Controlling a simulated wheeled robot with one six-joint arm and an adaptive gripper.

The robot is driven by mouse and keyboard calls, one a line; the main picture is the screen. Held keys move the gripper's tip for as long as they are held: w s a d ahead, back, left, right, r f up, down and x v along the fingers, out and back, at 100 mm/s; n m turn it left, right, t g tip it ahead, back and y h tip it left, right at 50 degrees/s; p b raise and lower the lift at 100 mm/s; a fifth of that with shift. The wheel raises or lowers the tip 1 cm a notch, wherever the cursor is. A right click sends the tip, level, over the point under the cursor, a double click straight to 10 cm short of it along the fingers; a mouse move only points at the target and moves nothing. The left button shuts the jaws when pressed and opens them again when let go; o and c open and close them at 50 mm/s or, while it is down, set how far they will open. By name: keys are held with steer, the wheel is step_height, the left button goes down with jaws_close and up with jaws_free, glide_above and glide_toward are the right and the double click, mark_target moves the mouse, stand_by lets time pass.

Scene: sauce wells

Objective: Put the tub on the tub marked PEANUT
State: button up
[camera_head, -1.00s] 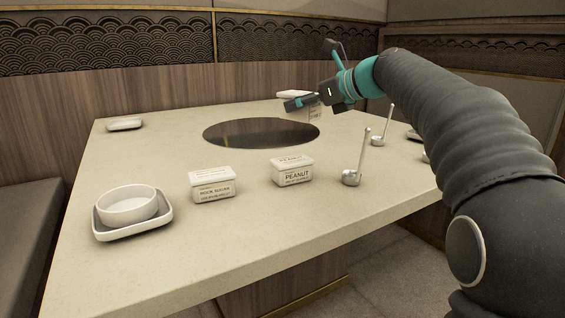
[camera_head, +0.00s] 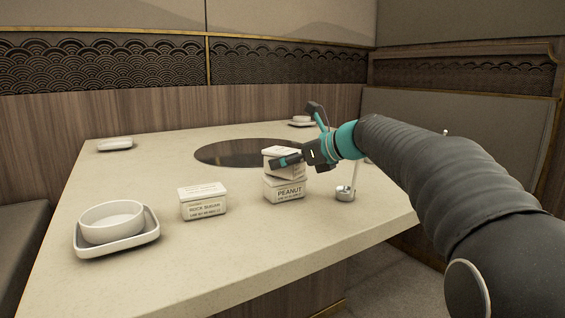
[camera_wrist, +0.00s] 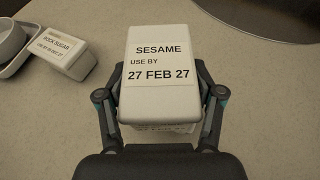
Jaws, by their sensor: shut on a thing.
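My gripper (camera_head: 289,160) is shut on a white lidded tub (camera_head: 279,154). In the wrist view its lid (camera_wrist: 160,55) reads SESAME, use by 27 FEB 27, and a finger grips each side. The white tub marked PEANUT (camera_head: 285,190) stands upright on the table, directly below the held tub in the head view. The held tub looks turned a little against it, and I cannot tell whether the two touch. In the wrist view the held tub hides nearly all of what is under it.
A ROCK SUGAR tub (camera_head: 202,203) stands to the left, and also shows in the wrist view (camera_wrist: 62,52). A ladle in a small metal cup (camera_head: 345,194) stands close on the right. A bowl (camera_head: 111,221) on a tray is at front left. A dark round well (camera_head: 235,153) lies behind.

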steer(key=shift+f, duration=0.15)
steer(key=o, duration=1.5)
steer(key=shift+c, duration=0.2)
steer(key=shift+s+d+r, duration=0.1)
steer(key=shift+d+r, duration=0.15)
steer(key=shift+r, duration=0.05)
steer(key=p+v, duration=0.1)
steer(key=v, duration=1)
steer(key=shift+d, duration=0.2)
steer(key=shift+s, duration=0.1)
